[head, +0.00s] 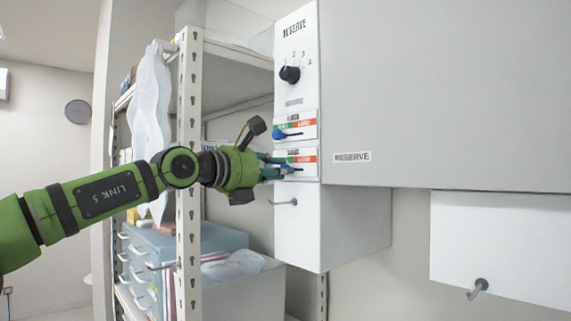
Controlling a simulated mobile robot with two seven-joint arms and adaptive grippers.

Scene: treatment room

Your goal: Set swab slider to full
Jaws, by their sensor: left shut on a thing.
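The cabinet's narrow control panel (296,50) carries two sliders, one above the other, each with a green-to-orange colour strip. The upper slider's blue knob (279,134) sits at the left end of its slot. The lower slider (306,158) has my left gripper (285,167) at its left and middle part. The gripper reaches in from the left and its fingers are shut on the lower slider's handle, which they mostly hide. The small labels above the sliders are too blurred to read, so I cannot tell which one is for swabs. My right gripper is not in view.
A black rotary knob (289,74) with a number scale sits above the sliders. A metal shelf upright (190,130) stands close behind my left arm. Blue drawers (185,243) stand on the shelving.

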